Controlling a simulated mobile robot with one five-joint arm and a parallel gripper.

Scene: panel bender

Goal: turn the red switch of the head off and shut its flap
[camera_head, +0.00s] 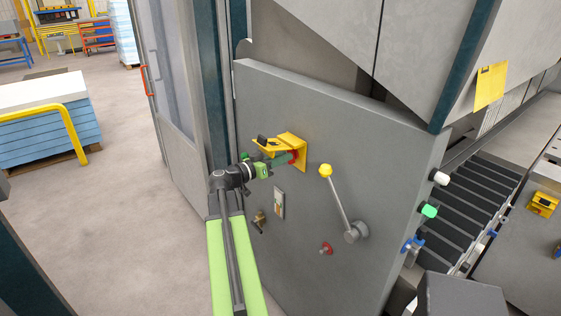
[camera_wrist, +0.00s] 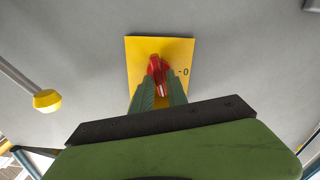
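The red switch (camera_head: 293,157) sits on a yellow plate (camera_head: 299,146) on the grey machine panel. In the wrist view the red switch (camera_wrist: 158,68) stands nearly lengthwise in the picture on the yellow plate (camera_wrist: 137,52), with a "0" mark to its right. The yellow flap (camera_head: 270,147) juts out from the plate, open, above my gripper (camera_head: 283,160). In the wrist view the green fingers of my gripper (camera_wrist: 161,86) lie on both sides of the red handle and appear closed on it. The flap does not show clearly there.
A lever with a yellow knob (camera_head: 326,171) stands right of the switch. Below are a small plate (camera_head: 279,203), a brass-coloured fitting (camera_head: 259,219) and a red knob (camera_head: 326,248). Sheet stacks (camera_head: 45,118) and a yellow rail (camera_head: 65,125) stand at left; the floor between is clear.

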